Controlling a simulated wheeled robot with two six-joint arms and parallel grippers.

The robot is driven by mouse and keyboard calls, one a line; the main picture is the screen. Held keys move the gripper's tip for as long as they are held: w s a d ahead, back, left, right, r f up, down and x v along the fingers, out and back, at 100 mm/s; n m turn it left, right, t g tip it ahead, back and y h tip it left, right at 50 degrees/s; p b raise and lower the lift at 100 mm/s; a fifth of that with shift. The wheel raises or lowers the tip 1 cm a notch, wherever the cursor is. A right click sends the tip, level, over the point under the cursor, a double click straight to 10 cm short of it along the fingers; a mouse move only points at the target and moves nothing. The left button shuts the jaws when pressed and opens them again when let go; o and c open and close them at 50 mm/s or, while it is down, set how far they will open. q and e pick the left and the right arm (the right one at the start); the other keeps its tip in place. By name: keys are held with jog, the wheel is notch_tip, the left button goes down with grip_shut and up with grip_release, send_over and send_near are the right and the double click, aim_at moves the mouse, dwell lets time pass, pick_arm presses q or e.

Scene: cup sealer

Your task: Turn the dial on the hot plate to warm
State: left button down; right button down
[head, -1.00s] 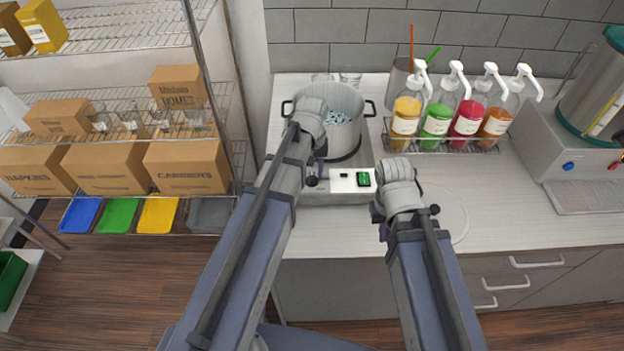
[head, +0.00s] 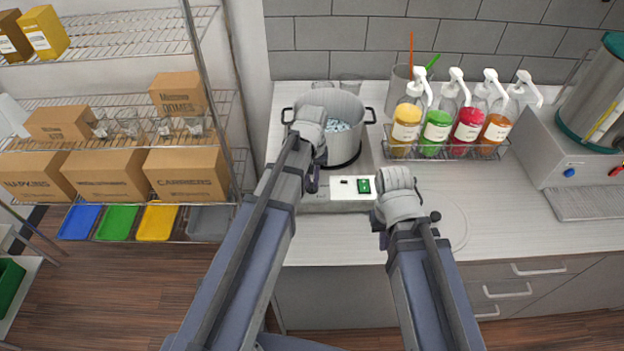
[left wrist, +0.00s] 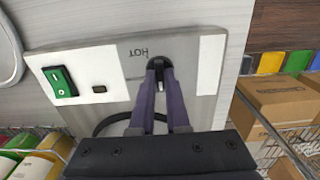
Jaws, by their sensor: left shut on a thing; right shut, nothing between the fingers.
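The hot plate (head: 320,205) stands on the counter, with a pale front panel. In the left wrist view its panel (left wrist: 125,75) bears the word HOT upside down, a green rocker switch (left wrist: 60,82) and a small black button (left wrist: 99,89). The black dial (left wrist: 156,62) is between the fingertips of my left gripper (left wrist: 160,74), which is shut on it. The dial's pointer setting is hidden or too small to read. In the head view my left gripper (head: 312,185) is mostly covered by its arm. My right gripper (head: 378,220) is shut and empty at the panel's right end.
A metal pot (head: 340,108) with pale blue contents sits on the hot plate. A rack (head: 450,150) of several pump bottles stands to its right. A shelf unit (head: 110,200) with boxes is at the left. The counter (head: 510,215) right of my right arm is clear.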

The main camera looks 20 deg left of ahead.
pick_arm(q)
jog(key=shift+m, duration=0.3)
jog(key=m, duration=1.3)
dwell(0.3)
dwell(0.4)
jog(key=c, duration=0.9)
grip_release()
jog(key=shift+r, duration=0.1)
